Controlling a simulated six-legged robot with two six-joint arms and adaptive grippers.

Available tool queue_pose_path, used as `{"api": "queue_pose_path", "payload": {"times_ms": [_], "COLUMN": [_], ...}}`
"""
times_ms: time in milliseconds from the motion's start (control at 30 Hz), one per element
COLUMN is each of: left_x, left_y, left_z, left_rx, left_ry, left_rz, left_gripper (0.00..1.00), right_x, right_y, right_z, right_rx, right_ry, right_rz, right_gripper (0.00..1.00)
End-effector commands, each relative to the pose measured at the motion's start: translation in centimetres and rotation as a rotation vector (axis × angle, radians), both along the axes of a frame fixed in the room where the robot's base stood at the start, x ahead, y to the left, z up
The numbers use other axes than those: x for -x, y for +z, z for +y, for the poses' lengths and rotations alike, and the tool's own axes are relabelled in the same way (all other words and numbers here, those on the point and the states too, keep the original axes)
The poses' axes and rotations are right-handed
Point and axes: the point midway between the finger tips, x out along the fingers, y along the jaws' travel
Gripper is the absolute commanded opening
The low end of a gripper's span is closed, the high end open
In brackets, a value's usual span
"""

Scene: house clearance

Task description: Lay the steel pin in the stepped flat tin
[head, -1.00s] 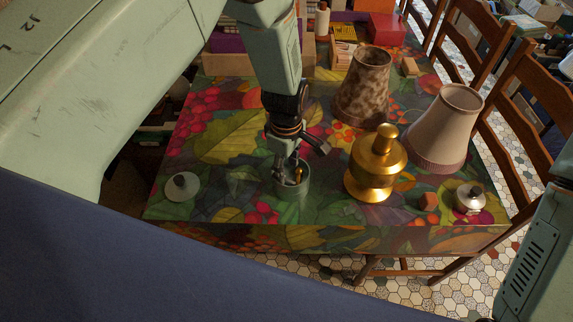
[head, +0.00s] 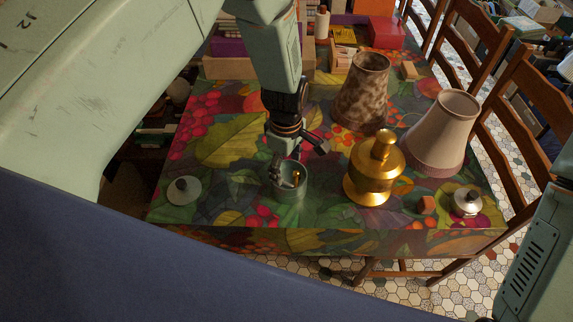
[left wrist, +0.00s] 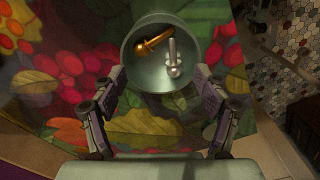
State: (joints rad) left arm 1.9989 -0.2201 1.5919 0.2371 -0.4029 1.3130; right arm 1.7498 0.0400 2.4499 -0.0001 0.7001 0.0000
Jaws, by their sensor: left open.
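A round grey-green tin (head: 289,190) stands upright on the patterned table, with its mouth open. In the left wrist view the same tin (left wrist: 150,79) holds a thin silver steel pin (left wrist: 173,52) and a brass-coloured piece (left wrist: 150,43). The pin has a rounder end towards the gripper. My left gripper (head: 298,155) is open and empty, close above the tin's rim in the head view. Its two fingers (left wrist: 155,92) stand apart in the left wrist view, on the near side of the tin. I cannot make out which thing is the stepped flat tin. My right gripper is not in view.
A brass lamp body (head: 372,178) stands right of the tin, with a mottled lampshade (head: 362,90) and a pale lampshade (head: 442,130) behind. A flat grey knobbed lid (head: 184,191) lies left. A small silver pot (head: 467,202) stands right. Chairs (head: 520,110) line the table's right side.

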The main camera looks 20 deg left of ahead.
Motion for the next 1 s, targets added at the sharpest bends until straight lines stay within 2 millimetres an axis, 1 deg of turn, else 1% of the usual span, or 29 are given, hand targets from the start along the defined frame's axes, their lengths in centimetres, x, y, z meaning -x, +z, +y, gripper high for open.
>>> {"api": "queue_pose_path", "payload": {"times_ms": [33,500,600,1000], "left_x": [0.0,0.0,0.0,0.0], "left_y": [0.8,4.8,5.0,4.8], "left_z": [0.0,0.0,0.0,0.0], "left_rx": [0.0,0.0,0.0,0.0], "left_ry": [0.0,-0.001,-0.001,0.0], "left_rz": [0.0,0.0,0.0,0.0], "left_gripper": [0.74,0.74,0.74,0.74], "right_x": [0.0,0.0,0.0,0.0], "right_y": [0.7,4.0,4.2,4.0], "right_z": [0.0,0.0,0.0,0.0], "right_rx": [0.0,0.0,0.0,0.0], "right_ry": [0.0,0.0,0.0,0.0], "right_rz": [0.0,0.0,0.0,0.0], "right_gripper": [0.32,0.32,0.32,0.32]}}
